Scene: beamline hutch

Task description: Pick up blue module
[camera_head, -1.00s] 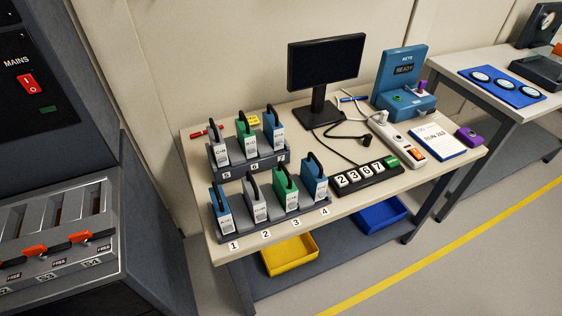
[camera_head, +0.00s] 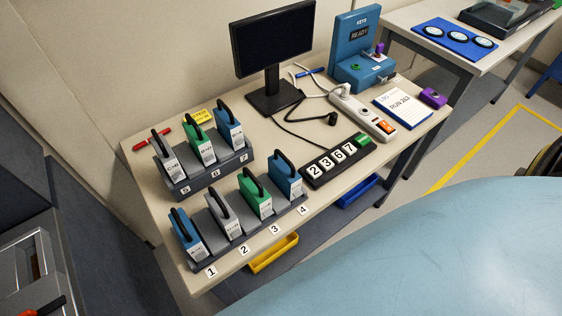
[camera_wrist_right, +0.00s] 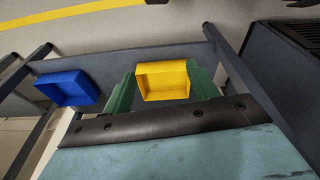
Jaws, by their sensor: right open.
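Three blue modules with black handles stand upright in the racks in the head view. One is at slot 1 (camera_head: 184,234), one at slot 4 (camera_head: 285,176) and one at slot 7 (camera_head: 231,129). My right gripper (camera_wrist_right: 162,84) shows in the right wrist view as two green fingers set apart, with nothing held between them. It faces the yellow bin (camera_wrist_right: 163,80) under the table, and no module is in that view. My left gripper is in neither view. The right gripper's fingers are not visible in the head view.
Silver and green modules stand between the blue ones. A number block (camera_head: 337,160), monitor (camera_head: 272,40), power strip (camera_head: 362,114) and blue key box (camera_head: 362,50) share the table. A blue bin (camera_wrist_right: 67,88) is below. My light-blue arm covers the head view's lower right.

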